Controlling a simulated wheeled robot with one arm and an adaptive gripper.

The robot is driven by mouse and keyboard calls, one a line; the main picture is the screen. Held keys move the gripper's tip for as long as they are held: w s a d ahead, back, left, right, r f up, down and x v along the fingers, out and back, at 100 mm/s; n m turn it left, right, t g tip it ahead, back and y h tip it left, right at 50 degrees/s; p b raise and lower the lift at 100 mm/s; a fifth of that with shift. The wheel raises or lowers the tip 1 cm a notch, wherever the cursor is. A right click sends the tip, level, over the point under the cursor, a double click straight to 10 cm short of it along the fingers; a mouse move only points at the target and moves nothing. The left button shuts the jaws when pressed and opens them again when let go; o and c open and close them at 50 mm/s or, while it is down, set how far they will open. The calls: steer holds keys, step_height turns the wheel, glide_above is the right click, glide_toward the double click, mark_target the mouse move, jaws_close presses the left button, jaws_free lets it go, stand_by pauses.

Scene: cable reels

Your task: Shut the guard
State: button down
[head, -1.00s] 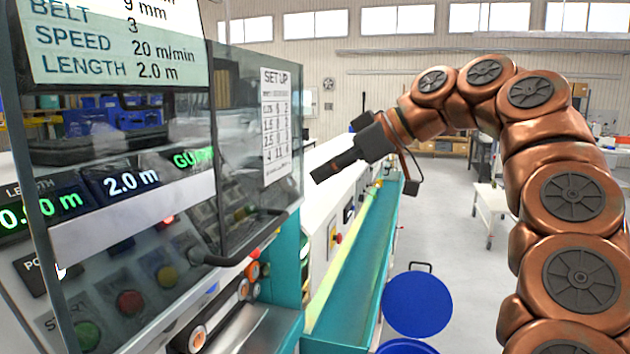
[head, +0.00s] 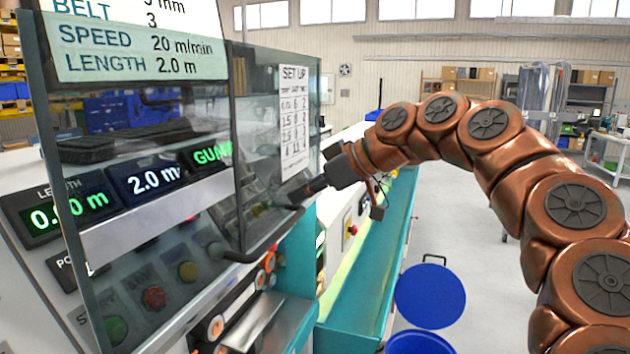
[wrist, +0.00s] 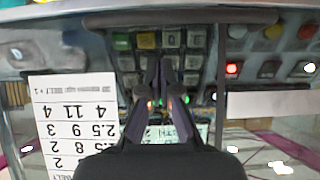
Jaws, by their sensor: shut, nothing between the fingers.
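The guard (head: 205,240) is a clear panel in a dark frame over the front of the machine's controls in the head view. A dark handle bar (head: 262,250) runs along its lower right edge. A dark bar, which looks like this handle, crosses the top of the wrist view (wrist: 180,18). My gripper (head: 292,198) is at the guard's right side, above the handle in the picture; I cannot tell whether it touches the panel. In the wrist view its fingers (wrist: 166,100) are together and empty. I cannot tell how far the guard stands open.
A set-up sheet (head: 294,122) is on the guard's right side. Push buttons (head: 153,297) and displays (head: 147,178) sit behind the clear panel; one begins "GUA" in green. A teal trough (head: 365,270) and a blue round lid (head: 430,296) are to the right. Open floor lies beyond.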

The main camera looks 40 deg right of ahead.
mark_target(299, 213)
steer(key=shift+w+a+f+p, duration=0.15)
steer(key=shift+f+p, duration=0.15)
steer(key=shift+f, duration=0.65)
steer(key=shift+w+f+p, duration=0.15)
steer(key=shift+f+p, duration=0.15)
steer(key=shift+f, duration=0.65)
steer(key=shift+f, duration=0.15)
